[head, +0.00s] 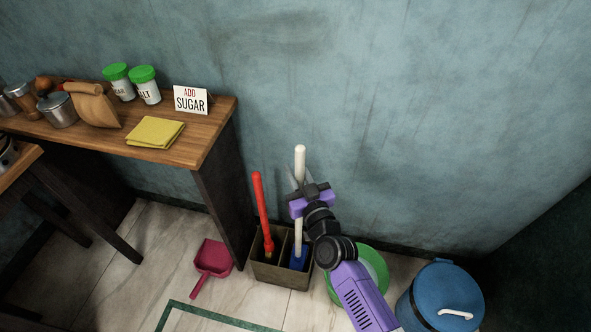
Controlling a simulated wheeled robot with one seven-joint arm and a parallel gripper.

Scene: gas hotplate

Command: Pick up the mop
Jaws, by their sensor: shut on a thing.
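The mop (299,163) stands upright in the right compartment of an open box (281,277) on the floor by the wall. It has a white handle and a blue lower part (299,258). My gripper (300,193) is shut on the upper part of the white handle, below its rounded top. My purple and black arm reaches in from the lower right and hides part of the handle and the box's right side.
A red-handled tool (262,212) stands in the box's left compartment. A wooden counter (205,140) is to the left, with jars, a yellow cloth and a sign. A dustpan (213,258), a green basin (374,265) and a blue bin (445,297) are on the floor.

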